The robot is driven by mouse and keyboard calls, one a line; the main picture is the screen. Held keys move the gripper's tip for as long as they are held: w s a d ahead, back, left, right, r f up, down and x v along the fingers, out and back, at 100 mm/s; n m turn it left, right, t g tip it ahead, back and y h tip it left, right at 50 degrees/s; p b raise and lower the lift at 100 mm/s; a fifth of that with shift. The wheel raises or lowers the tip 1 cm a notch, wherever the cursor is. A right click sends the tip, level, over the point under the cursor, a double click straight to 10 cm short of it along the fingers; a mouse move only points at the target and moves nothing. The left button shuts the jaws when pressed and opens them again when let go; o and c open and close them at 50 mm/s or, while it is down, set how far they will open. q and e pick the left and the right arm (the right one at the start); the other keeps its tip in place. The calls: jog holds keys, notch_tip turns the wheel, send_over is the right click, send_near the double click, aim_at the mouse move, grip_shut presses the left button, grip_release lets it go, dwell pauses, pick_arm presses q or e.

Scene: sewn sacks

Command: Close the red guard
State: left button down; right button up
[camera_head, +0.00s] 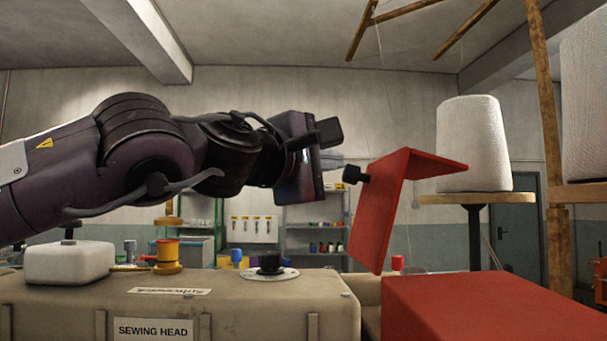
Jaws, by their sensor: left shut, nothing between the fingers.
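The red guard (385,205) is a bent red panel. It stands tilted above the right end of the beige sewing head (250,308), clear of the red block below it. A black knob (354,174) sticks out from its left face. My left gripper (336,162) comes in from the left, with its fingers shut and empty. The fingertips are close to the black knob; I cannot tell whether they touch it. My right gripper is not in view.
A red block (490,308) fills the lower right. White thread cones (474,145) stand on a wooden stand at the right. A black dial (269,267), an orange spool (168,253) and a white box (70,263) sit on the sewing head. Shelves stand behind.

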aim_at(418, 176)
pick_arm(q)
jog(key=d+p, duration=0.1)
jog(key=d, duration=0.6)
jog(key=shift+d, duration=0.25)
jog(key=shift+m+g+y, duration=0.4)
jog(key=shift+m+g, duration=0.3)
jog(key=shift+m, duration=0.1)
jog(key=d+f+p, duration=0.1)
jog(key=d, duration=0.1)
jog(key=d+f, duration=0.1)
jog(key=d, duration=0.1)
jog(key=d+p, duration=0.1)
jog(key=shift+d+f+p, duration=0.3)
jog(key=shift+d+f, duration=0.1)
jog(key=shift+d+f+m+g+y+p, duration=0.25)
jog(key=shift+d+f+m+y+p, duration=0.2)
jog(key=shift+d+f+p, duration=0.3)
jog(key=shift+d+f+m+g+y+p, duration=0.2)
jog(key=shift+d+f+m+y+p, duration=0.3)
jog(key=shift+f, duration=0.3)
jog(key=shift+d+f+m+g+y+p, duration=0.25)
jog(key=shift+d+f+m+p, duration=0.25)
jog(key=shift+f+p, duration=0.25)
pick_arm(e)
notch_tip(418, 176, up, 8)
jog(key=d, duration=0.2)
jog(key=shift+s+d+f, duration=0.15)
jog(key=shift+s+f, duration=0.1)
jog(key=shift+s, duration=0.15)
